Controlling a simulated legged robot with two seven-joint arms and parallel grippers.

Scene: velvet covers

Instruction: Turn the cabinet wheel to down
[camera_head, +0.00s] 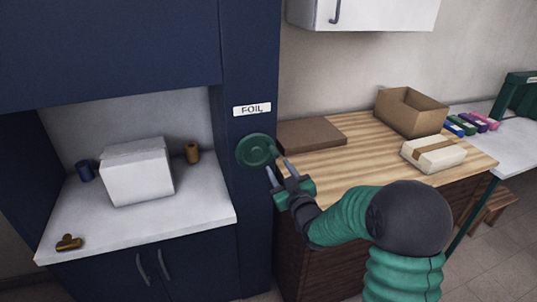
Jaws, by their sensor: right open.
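The green cabinet wheel (253,150) is mounted on the dark blue cabinet's (249,70) narrow front panel, below a white label reading "FOIL" (252,109). The wheel is round; its markings are too small to read. My right gripper (276,168) is open, with its two fingers pointing up and left towards the wheel. It is just to the right of and below the wheel, near its right rim. I cannot tell whether a finger touches the rim. My left gripper is not in view.
A white box (137,171) and two small spools stand on the white shelf in the cabinet's recess. Right of the cabinet, a wooden counter (350,160) holds a flat brown box (311,134), an open carton (410,111) and a taped box (433,154). A white wall cupboard (375,12) hangs above.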

